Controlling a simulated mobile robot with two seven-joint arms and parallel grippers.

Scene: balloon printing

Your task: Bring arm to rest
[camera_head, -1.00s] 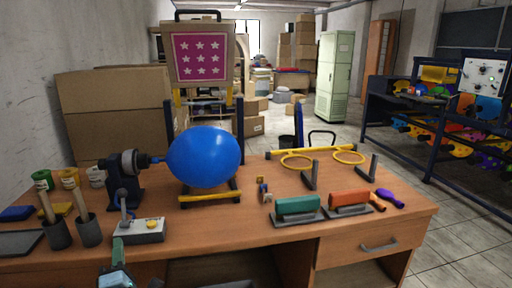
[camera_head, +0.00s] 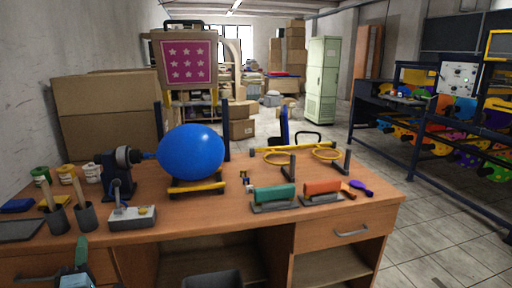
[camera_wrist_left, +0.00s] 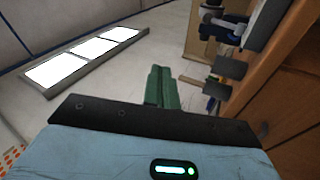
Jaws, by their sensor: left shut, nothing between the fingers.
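My left gripper (camera_head: 81,250) is at the bottom left of the head view, in front of the table's (camera_head: 240,212) front edge. Its green fingers are shut with nothing between them. In the left wrist view the shut green fingers (camera_wrist_left: 161,88) point toward the room, with the table side at the right. My right gripper is in neither view.
A blue balloon (camera_head: 190,152) sits on the pump (camera_head: 118,175) beside a control box (camera_head: 132,217). A star-pattern screen (camera_head: 187,62) stands behind. Green (camera_head: 274,194) and orange (camera_head: 322,188) squeegees and yellow rings (camera_head: 278,158) lie to the right. Open floor (camera_head: 450,235) is at the right.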

